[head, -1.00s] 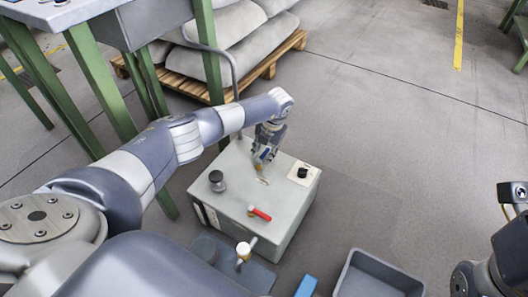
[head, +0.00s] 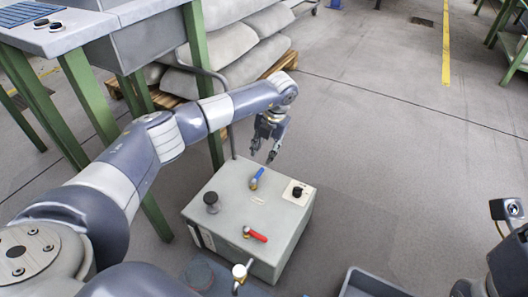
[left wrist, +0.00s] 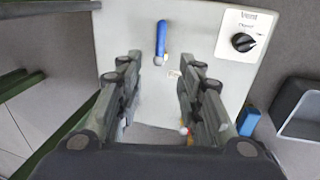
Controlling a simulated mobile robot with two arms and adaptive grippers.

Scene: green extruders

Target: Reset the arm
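My left gripper (head: 263,157) is open and empty above the back edge of a grey box (head: 205,228). Its two fingers stand apart in the left wrist view (left wrist: 158,80). The box top carries a blue-handled valve (head: 257,178), a red-handled valve (head: 255,235), a dark round knob (head: 211,199) and a white plate with a black dial (head: 297,191). The blue handle (left wrist: 161,37) shows beyond the fingertips in the left wrist view, apart from them. My right arm shows only in part at the right edge of the head view; its gripper is out of view.
A green-legged bench (head: 85,95) stands at the left. Grey sacks (head: 238,68) lie on a wooden pallet (head: 284,64) behind the box. A grey bin (head: 350,277) is at the bottom, right of the box.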

